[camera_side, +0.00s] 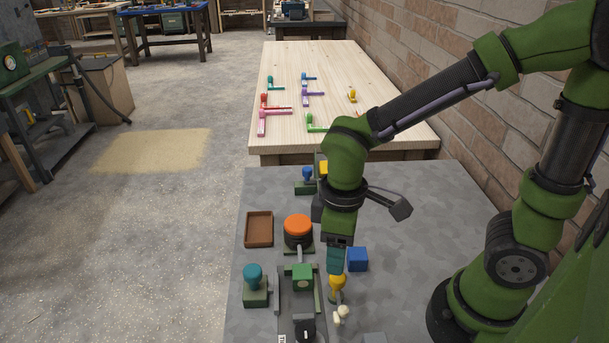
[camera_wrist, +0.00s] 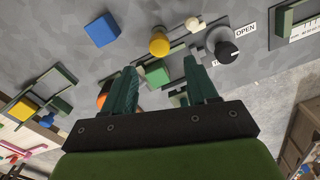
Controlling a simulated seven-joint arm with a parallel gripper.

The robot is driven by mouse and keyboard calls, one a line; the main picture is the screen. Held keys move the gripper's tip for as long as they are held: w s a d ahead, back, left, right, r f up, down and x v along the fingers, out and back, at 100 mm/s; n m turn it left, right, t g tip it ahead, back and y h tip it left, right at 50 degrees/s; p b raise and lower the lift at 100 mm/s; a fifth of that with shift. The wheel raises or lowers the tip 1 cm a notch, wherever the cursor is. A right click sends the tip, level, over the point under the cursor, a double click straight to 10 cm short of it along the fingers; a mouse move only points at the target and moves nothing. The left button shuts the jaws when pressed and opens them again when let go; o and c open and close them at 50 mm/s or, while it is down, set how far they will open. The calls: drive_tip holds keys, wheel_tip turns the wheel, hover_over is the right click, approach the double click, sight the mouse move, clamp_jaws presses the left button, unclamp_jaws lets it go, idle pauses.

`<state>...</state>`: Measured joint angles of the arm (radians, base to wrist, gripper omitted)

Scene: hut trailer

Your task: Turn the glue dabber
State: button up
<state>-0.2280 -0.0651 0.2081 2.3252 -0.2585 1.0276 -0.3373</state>
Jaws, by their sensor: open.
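No thing in view is clearly marked as the glue dabber. A yellow rounded piece (camera_side: 338,283) stands just below my gripper (camera_side: 335,268), with a small cream knobbed piece (camera_side: 342,314) beside it. In the wrist view the yellow piece (camera_wrist: 159,44) lies beyond the fingertips and the cream piece (camera_wrist: 193,24) is near it. My gripper (camera_wrist: 161,68) is open, and nothing is held between its two green fingers. A green block (camera_wrist: 157,74) shows behind the gap. Whether a finger touches the yellow piece cannot be told.
A dark knob (camera_wrist: 227,50) sits by an OPEN label. A blue cube (camera_side: 357,259), an orange-topped round piece (camera_side: 298,229), a brown tray (camera_side: 259,229) and a teal knob (camera_side: 253,273) stand nearby on the grey bench (camera_side: 420,235). A wooden table (camera_side: 340,75) with coloured pieces is behind.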

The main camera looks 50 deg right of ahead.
wheel_tip(320, 180, up, 10)
drive_tip(key=shift+r, duration=0.2)
drive_tip(key=d+r+m+t+y, duration=0.2)
drive_tip(key=d+m+t, duration=0.5)
drive_tip(key=d+m, duration=0.1)
drive_tip(key=shift+s+m, duration=0.15)
drive_tip(key=shift+m, duration=0.65)
idle(0.9)
